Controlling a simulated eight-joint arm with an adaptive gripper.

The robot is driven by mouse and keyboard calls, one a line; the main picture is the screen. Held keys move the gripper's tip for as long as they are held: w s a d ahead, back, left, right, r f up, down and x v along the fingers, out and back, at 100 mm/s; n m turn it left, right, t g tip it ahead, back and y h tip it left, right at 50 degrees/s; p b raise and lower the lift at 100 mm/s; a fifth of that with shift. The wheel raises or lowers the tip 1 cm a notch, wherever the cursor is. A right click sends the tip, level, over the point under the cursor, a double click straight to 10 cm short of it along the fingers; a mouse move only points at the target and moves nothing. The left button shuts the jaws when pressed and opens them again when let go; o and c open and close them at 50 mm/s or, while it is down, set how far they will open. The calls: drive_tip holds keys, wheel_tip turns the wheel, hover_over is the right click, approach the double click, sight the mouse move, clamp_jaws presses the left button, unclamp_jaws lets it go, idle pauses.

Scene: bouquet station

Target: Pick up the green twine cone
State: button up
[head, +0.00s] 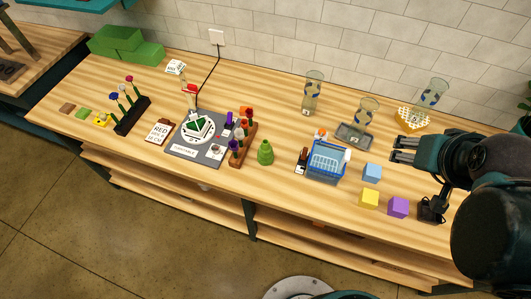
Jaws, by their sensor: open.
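The green twine cone (265,152) stands upright on the wooden bench, near the middle of the head view. It is a small green shape with a narrow top. It stands just right of a wooden rack and apart from the blue basket. My gripper (396,149) is at the right, pointing left, open and empty. It is well to the right of the cone, with the blue basket between them in the picture.
Glass vases (312,92) stand at the back. Bench is clear in front of the cone.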

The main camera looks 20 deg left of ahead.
drive_tip(key=n+g+b, duration=0.2)
drive_tip(key=n+g, duration=0.5)
drive_tip(key=n, duration=0.9)
approach(265, 142)
drive_tip(key=f, duration=0.6)
drive_tip(key=shift+w+d+f, duration=0.2)
drive_tip(key=shift+w+d, duration=0.15)
drive_tip(key=shift+w, duration=0.05)
drive_tip(key=shift+s+a+f, duration=0.2)
drive_tip(key=shift+a+f, duration=0.2)
